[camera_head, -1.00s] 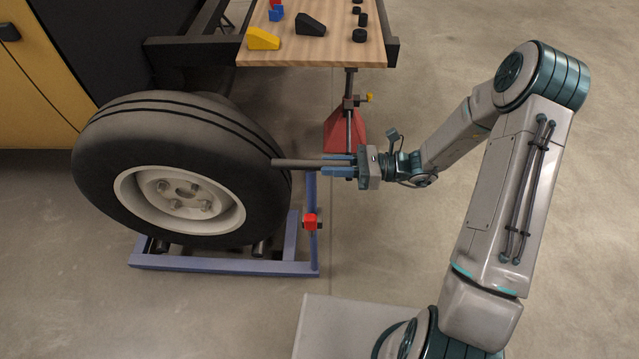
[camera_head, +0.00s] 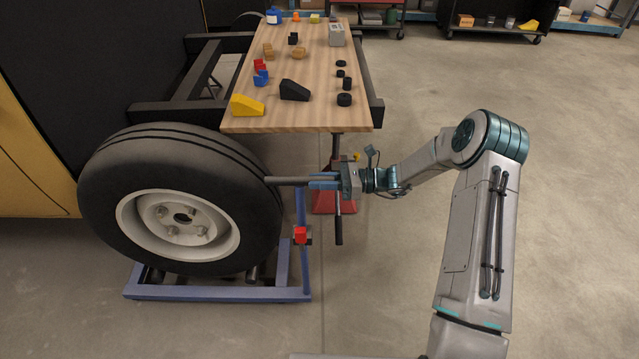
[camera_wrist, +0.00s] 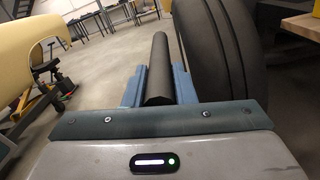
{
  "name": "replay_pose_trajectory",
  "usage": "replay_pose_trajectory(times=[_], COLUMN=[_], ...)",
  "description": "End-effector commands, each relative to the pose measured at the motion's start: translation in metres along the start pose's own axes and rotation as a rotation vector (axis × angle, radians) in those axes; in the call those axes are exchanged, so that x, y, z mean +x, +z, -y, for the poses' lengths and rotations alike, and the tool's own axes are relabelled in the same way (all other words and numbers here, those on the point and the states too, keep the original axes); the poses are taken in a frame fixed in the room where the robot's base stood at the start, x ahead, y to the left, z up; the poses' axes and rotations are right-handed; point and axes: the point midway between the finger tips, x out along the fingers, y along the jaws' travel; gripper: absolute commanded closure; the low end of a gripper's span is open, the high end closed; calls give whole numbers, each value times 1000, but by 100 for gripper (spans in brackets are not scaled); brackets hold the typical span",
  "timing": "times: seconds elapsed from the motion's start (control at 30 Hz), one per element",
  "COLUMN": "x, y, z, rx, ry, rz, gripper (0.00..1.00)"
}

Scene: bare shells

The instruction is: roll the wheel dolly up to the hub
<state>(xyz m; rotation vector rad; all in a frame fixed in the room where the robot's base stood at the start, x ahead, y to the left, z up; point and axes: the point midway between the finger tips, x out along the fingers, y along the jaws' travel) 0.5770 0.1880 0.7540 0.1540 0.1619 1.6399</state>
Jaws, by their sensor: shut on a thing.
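The wheel dolly (camera_head: 215,293) is a low blue frame on the floor with an upright post and a red block (camera_head: 300,235). A big black tyre on a pale rim (camera_head: 180,226) stands upright on its rollers. My gripper (camera_head: 318,181) is shut on the grey handle bar (camera_head: 287,181) at the right of the tyre. In the wrist view the bar (camera_wrist: 159,62) runs away between the blue fingers, beside the tyre (camera_wrist: 227,50). The hub is hidden from view; a dark chassis frame (camera_head: 160,115) shows behind the tyre.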

Motion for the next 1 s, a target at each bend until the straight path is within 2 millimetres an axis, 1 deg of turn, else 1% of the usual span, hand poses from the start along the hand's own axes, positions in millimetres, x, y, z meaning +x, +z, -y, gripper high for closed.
replay_pose_trajectory(times=[0.03,0.27,0.3,0.37,0.6,0.73,0.87,1.0], x=[-2,0,0,0,4,0,-19,-51], y=[4,5,5,5,2,2,2,2], z=[4,5,5,5,2,2,3,3], rx=[-8,-10,-10,-10,-7,-6,-6,-7], ry=[-11,-11,-11,-10,1,1,-3,-6], rz=[0,-2,-2,-2,-4,-4,-3,-4], gripper=[100,100,71,55,55,55,55,55])
